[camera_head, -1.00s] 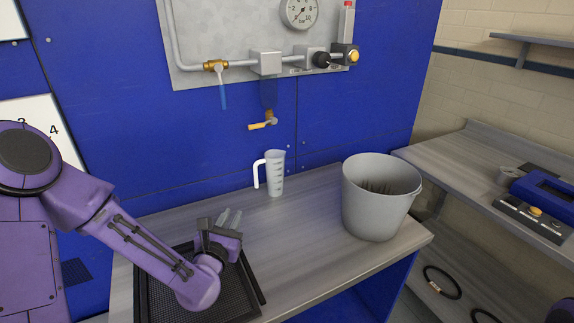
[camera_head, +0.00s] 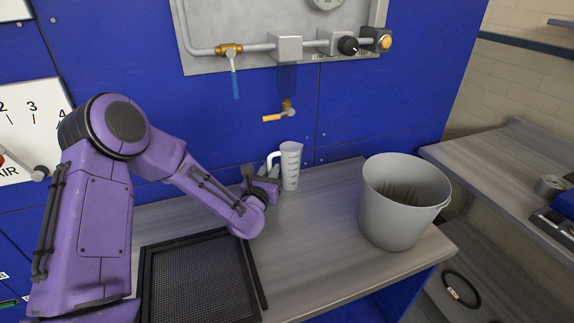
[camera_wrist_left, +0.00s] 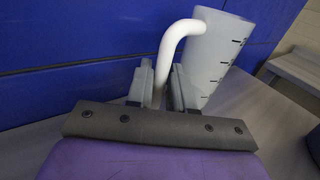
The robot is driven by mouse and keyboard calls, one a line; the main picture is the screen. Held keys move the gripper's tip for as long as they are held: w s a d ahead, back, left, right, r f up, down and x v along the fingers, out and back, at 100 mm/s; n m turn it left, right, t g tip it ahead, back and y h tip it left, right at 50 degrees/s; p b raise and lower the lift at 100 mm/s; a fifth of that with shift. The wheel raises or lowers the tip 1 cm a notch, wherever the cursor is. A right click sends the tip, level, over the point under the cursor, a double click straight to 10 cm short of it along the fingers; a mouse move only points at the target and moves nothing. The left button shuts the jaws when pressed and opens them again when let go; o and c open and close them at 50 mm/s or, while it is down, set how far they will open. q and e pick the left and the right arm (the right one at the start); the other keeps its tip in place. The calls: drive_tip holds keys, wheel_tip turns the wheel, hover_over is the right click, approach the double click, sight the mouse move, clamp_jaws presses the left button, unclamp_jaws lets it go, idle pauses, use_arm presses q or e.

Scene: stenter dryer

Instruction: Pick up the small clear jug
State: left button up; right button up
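The small clear jug (camera_head: 290,165) stands upright on the grey bench, near the blue back wall. It has dark graduation marks and a white handle on its left side. My left gripper (camera_head: 264,177) is at the handle side of the jug. In the left wrist view, the two fingers of my left gripper (camera_wrist_left: 161,85) stand on either side of the white handle, with the jug body (camera_wrist_left: 215,55) just beyond the right finger. The fingers look open around the handle; whether they touch it is hard to see. My right gripper is not in view.
A grey bucket (camera_head: 375,210) with dark bristly contents stands at the bench's right. A black mesh tray (camera_head: 150,285) lies at front left. The bench between tray and bucket (camera_head: 310,245) is clear.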

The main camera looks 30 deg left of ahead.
sight(270, 157)
use_arm(q)
drive_tip(key=shift+w, duration=0.1)
clamp_jaws()
drive_tip(key=shift+r+b, duration=0.2)
drive_tip(key=shift+b, duration=0.15)
wheel_tip(270, 157, up, 6)
drive_tip(key=shift+d+r, duration=0.1)
drive_tip(key=shift+r, duration=0.05)
drive_tip(key=s+d+p, duration=0.4)
drive_tip(key=s+d, duration=0.9)
drive_tip(key=d, duration=0.2)
drive_tip(key=shift+p, duration=0.4)
